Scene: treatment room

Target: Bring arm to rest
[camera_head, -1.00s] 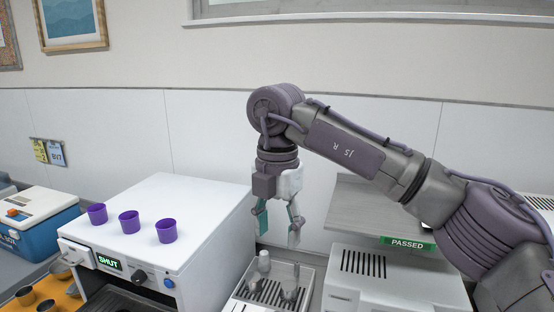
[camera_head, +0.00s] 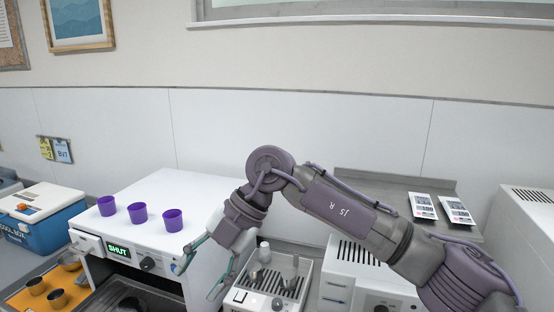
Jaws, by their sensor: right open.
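My right arm (camera_head: 345,212) comes in from the lower right and bends down at its wrist. My right gripper (camera_head: 197,281) is open and empty, with its fingers spread wide. It points down and left, in front of the right side of the white machine with the SHUT display (camera_head: 119,250). I cannot tell whether a finger touches the machine. My left gripper is not in view.
Three purple cups (camera_head: 139,212) stand on the white machine. A rack with bottle-like items (camera_head: 264,277) is right of the gripper. Two printed cards (camera_head: 423,206) lie on a grey shelf (camera_head: 372,183). A blue cool box (camera_head: 40,225) and an orange tray (camera_head: 22,299) are at left.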

